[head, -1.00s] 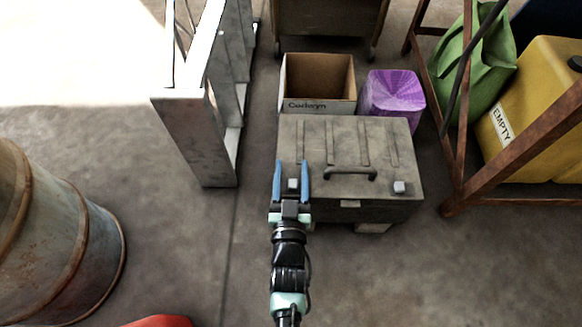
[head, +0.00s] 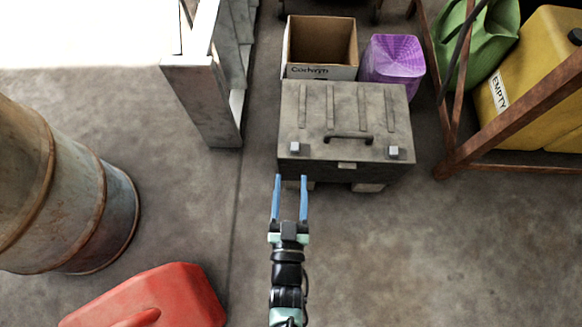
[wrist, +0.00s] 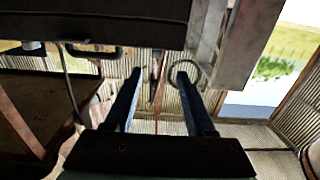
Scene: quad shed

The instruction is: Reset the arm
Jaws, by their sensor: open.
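My gripper (head: 290,182) shows in the head view with its two blue fingers apart and nothing between them. Its fingertips appear just in front of the near edge of a grey lidded box (head: 345,108); whether they touch it I cannot tell. In the wrist view the two dark fingers (wrist: 160,76) are spread, with corrugated wall behind the gap. A dark underside (wrist: 120,20) fills the top of that view.
A rusty barrel (head: 95,200) and a red can (head: 150,300) stand at left. A metal frame (head: 205,100) is behind them. A cardboard box (head: 320,72), purple container (head: 392,60) and rusty rack (head: 500,130) with a yellow canister (head: 530,90) lie beyond. Floor at lower right is clear.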

